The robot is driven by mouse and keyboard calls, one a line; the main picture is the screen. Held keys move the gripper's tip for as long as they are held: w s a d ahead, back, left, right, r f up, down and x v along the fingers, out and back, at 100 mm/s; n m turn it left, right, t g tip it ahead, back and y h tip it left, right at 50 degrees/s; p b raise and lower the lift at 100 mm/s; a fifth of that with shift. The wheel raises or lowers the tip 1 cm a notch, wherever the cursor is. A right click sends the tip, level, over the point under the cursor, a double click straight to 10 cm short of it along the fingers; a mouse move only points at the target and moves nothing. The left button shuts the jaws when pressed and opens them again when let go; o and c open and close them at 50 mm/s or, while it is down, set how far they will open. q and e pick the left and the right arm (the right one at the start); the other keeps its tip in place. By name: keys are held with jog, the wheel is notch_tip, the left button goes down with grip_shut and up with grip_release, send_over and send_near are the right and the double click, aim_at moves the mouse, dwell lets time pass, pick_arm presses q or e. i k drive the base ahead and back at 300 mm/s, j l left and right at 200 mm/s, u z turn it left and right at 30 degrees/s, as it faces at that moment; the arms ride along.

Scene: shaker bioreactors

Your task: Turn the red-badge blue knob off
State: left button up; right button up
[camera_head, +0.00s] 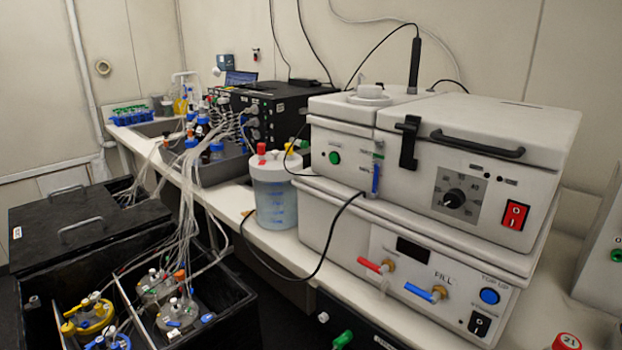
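No knob with a clear red badge can be made out. A round blue knob or button (489,296) is at the lower right of the same panel, above a black rocker switch (479,323). A red rocker switch (515,214) and a black dial (454,198) are on the upper front. Neither gripper shows.
A clear bottle (274,200) with red and white caps stands left of the machine. A black cable hangs before the machine. Black tanks (80,235) with tubed vessels fill the lower left. A red cap marked 21 (567,342) is at the lower right.

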aim_at(206, 317)
jog(key=i+j+u, duration=0.35)
jog(key=j, duration=0.15)
jog(key=i+j+u, duration=0.3)
jog(key=j, duration=0.15)
jog(key=k, duration=0.05)
